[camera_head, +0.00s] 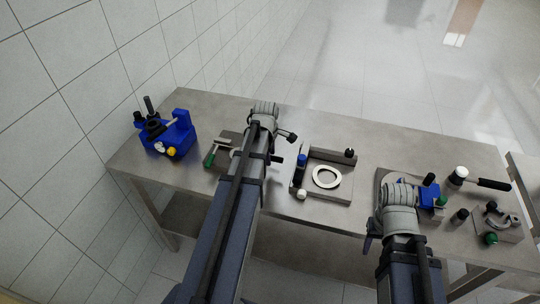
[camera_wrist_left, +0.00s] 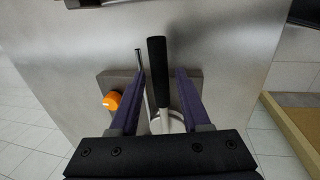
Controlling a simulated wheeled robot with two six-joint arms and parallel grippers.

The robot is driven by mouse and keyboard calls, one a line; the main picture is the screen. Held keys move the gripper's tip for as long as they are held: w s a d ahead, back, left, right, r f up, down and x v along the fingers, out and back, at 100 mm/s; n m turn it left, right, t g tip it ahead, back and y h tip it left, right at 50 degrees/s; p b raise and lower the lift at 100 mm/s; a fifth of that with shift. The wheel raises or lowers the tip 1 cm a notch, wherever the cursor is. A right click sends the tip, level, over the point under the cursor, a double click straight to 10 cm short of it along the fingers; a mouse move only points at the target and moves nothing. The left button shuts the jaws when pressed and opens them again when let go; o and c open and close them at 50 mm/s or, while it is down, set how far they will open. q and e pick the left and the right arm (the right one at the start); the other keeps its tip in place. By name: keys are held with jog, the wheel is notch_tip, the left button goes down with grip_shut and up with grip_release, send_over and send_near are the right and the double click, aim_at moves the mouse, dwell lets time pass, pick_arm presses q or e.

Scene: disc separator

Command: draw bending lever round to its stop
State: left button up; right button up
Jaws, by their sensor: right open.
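In the left wrist view, a lever with a black grip (camera_wrist_left: 158,70) stands between the two purple fingers of my left gripper (camera_wrist_left: 161,76). Its pale shaft runs down to a ring partly hidden by the gripper. Gaps show on both sides of the grip, so the gripper is open around it. A thin metal rod (camera_wrist_left: 139,62) stands beside the left finger. Behind is a grey base plate (camera_wrist_left: 110,77) with an orange knob (camera_wrist_left: 112,100). In the head view, my left arm hides most of this fixture. My right gripper (camera_head: 402,215) is open; its fingertips are hard to see.
A blue machine (camera_head: 178,138) stands at the table's left end. A square fixture with a white ring (camera_head: 327,177) sits mid-table. A black-handled tool (camera_head: 490,183) and a small clamp (camera_head: 497,220) are at right.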

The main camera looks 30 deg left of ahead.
pick_arm(q)
grip_shut()
dwell(1.1)
